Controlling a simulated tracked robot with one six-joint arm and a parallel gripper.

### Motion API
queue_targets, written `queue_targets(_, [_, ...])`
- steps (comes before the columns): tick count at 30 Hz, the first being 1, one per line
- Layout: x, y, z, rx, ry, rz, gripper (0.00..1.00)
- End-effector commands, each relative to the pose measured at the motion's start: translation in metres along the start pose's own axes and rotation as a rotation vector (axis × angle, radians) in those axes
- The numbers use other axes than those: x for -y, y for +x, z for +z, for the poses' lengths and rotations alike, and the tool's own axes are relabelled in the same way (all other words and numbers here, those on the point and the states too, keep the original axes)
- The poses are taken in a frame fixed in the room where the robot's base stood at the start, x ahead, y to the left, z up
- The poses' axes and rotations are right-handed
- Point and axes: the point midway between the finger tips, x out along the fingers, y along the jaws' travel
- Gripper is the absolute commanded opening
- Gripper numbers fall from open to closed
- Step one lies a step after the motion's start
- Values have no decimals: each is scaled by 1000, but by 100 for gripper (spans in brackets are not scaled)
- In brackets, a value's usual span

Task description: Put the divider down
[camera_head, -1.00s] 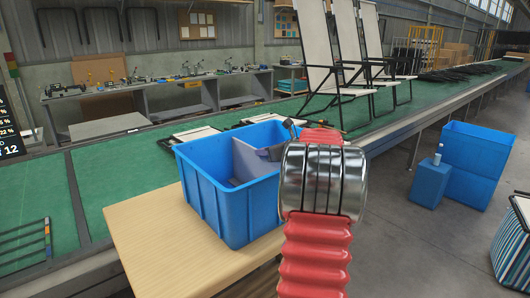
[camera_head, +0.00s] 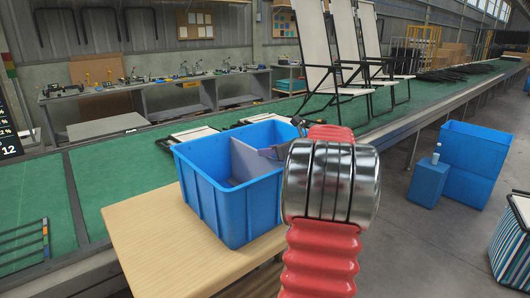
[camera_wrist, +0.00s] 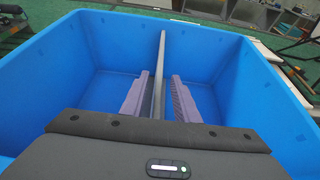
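The blue bin (camera_head: 215,195) stands on the wooden tabletop. The divider is a thin grey panel (camera_wrist: 159,72) that stands upright across the middle of the bin, with clear floor on both sides. It also shows in the head view (camera_head: 245,163). My gripper (camera_wrist: 160,98) reaches into the bin from the near side in the wrist view. Its two mauve fingers are apart, one on each side of the divider, with a narrow gap on each side. In the head view my wrist hides most of the gripper and part of the bin's right side.
The wooden table (camera_head: 165,245) has free room left of the bin. Behind it runs a green conveyor (camera_head: 125,185) with lounger frames (camera_head: 345,50) standing on it. Blue crates (camera_head: 475,160) stand on the floor at the right.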

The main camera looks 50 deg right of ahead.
Motion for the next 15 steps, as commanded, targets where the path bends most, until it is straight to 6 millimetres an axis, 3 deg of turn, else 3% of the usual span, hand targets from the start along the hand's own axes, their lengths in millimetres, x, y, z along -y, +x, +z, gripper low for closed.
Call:
queue_targets(9, [1,-56,0,0,-1,-3,28])
queue_targets(15, [0,-74,0,0,0,-1,28])
